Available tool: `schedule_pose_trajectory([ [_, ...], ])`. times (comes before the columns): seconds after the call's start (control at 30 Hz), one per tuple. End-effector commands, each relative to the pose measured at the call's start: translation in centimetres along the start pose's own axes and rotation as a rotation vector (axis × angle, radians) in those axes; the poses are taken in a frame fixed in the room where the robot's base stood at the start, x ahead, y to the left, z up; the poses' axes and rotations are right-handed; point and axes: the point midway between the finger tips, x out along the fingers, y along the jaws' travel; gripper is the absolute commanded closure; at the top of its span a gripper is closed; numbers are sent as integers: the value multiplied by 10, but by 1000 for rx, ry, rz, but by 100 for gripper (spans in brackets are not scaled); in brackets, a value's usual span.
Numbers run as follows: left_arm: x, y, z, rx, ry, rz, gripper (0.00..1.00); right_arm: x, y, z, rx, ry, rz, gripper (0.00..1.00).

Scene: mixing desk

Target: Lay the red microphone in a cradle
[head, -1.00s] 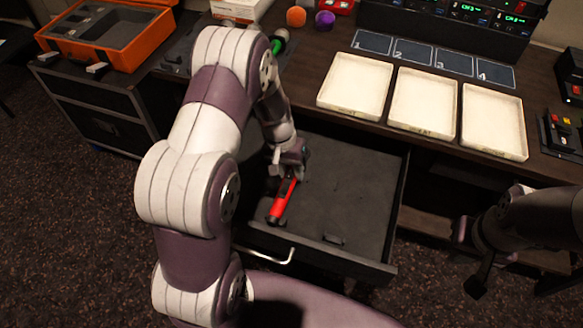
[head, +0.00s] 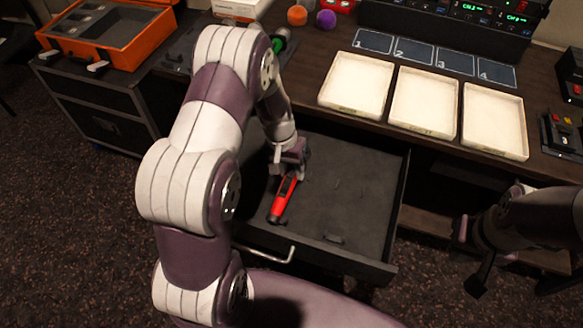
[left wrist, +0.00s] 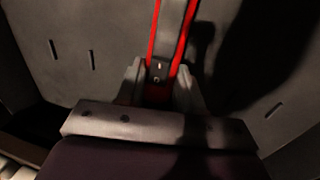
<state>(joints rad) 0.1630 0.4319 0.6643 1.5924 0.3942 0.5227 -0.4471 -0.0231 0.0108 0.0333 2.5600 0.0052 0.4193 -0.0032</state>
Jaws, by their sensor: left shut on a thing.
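The red microphone (head: 283,199) lies in the open drawer, its near end towards the drawer front. My left gripper (head: 290,172) reaches down into the drawer and is shut on the microphone's far part. In the left wrist view the red microphone (left wrist: 161,70) runs up between the two fingers of my left gripper (left wrist: 161,85). My right gripper (head: 472,262) is at the lower right, away from the microphone; its fingers are too dark to judge. I cannot make out a cradle for certain; a dark item with a green-topped piece (head: 279,42) is partly hidden behind my left arm.
The drawer (head: 350,200) is pulled out and otherwise mostly bare. Three cream trays (head: 425,133) stand on the desk behind it, with numbered pads at their back. An orange ball (head: 297,15) and a purple ball (head: 326,19) sit further back. An orange case (head: 107,62) lies open at left.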

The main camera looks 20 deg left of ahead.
Motion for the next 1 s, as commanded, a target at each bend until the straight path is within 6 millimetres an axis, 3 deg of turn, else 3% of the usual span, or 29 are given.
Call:
schedule_pose_trajectory([
  [0.57, 14, -3, -1, 0, 1, 0, 100, 11, 0, 1, 0, 0, 0, 100],
  [1.0, 14, -3, 0, 0, 1, 0, 100, 11, 0, 1, 0, 0, 0, 100],
])
